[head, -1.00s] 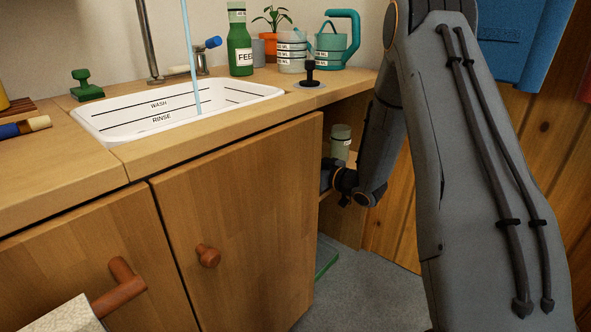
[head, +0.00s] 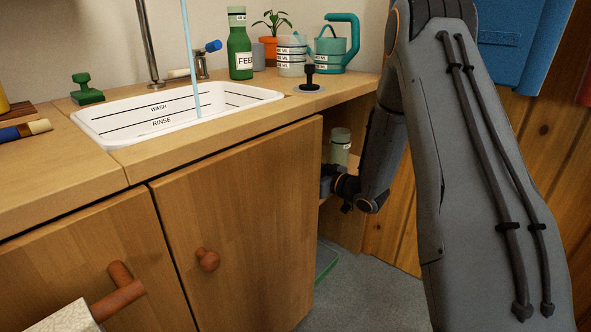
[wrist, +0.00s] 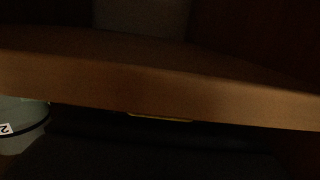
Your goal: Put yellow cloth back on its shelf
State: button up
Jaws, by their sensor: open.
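My gripper (head: 327,182) reaches into the open shelf space at the right end of the counter. Its fingertips are hidden behind the cabinet front in the head view, and nothing shows held in it. In the wrist view, a wooden shelf board (wrist: 150,82) crosses the dark picture. A thin yellow strip (wrist: 160,118) shows just under the board's edge; it may be part of the yellow cloth, but too little shows to be sure.
A pale labelled container (wrist: 20,125) is at the left in the wrist view. A pale green jar (head: 340,147) stands inside the shelf space. The cabinet door (head: 245,220) is beside my wrist. The sink (head: 180,112) and several bottles and pots are above.

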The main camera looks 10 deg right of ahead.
jog(key=p+v, duration=0.3)
jog(key=v, duration=0.8)
jog(key=shift+s, duration=0.15)
